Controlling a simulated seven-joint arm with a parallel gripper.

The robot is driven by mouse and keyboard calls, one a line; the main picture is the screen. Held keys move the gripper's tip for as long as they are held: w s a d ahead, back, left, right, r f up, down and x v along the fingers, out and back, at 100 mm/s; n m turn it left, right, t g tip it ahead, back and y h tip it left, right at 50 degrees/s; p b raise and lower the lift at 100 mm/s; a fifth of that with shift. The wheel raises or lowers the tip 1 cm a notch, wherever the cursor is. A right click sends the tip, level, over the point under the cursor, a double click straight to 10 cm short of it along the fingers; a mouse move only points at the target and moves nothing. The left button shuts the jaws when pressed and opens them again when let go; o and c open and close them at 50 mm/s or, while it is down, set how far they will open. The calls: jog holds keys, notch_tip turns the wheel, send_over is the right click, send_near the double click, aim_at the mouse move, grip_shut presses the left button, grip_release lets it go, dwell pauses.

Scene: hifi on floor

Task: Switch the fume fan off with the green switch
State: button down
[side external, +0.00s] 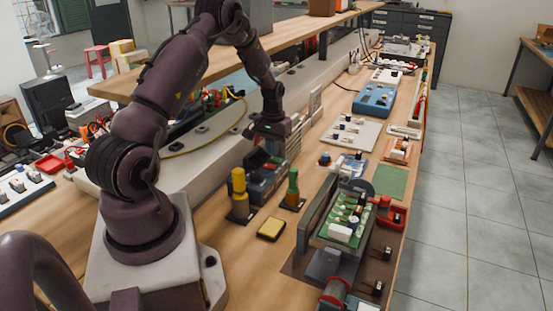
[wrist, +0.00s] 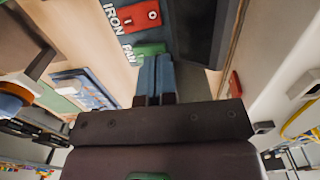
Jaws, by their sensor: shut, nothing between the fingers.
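In the wrist view, the green switch (wrist: 149,48) is beside the label FAN, on a dark panel (wrist: 190,25). It is partly covered by my gripper (wrist: 157,60). My gripper's blue-grey fingers are shut together with nothing between them. Their tips are at or very near the green switch; I cannot tell whether they touch it. In the side view, my gripper (side external: 265,146) points down at a dark box (side external: 262,185) on the bench. The green switch cannot be made out there. The switch's on or off position is not clear.
A red switch (wrist: 140,15) labelled IRON sits beside the green one. A yellow sponge (side external: 271,229) and a circuit-board holder (side external: 345,220) are nearer. A shelf (side external: 290,37) runs overhead.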

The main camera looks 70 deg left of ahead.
jog(key=shift+f, duration=0.8)
dwell(0.4)
jog(key=shift+r, duration=3.55)
jog(key=shift+s+d+f+g+h, duration=0.15)
jog(key=shift+s+d+f, duration=0.1)
jog(key=shift+s+d, duration=0.2)
jog(key=shift+s+d+f+g+h, duration=0.15)
jog(key=shift+s+d+f, duration=0.05)
jog(key=shift+s+d, duration=0.2)
jog(key=s+d+r+m+t, duration=0.2)
jog(key=s+d+r+m, duration=0.1)
jog(key=d+r, duration=0.4)
jog(key=s+d+r+m+t, duration=0.2)
jog(key=d+r, duration=0.6)
jog(key=d, duration=0.5)
jog(key=s+d+r+m+t, duration=0.2)
jog(key=s+d+r+m, duration=0.2)
jog(key=d, duration=0.7)
jog(key=v, duration=0.4)
jog(key=shift+s+d+r, duration=0.15)
jog(key=shift+s+d, duration=0.05)
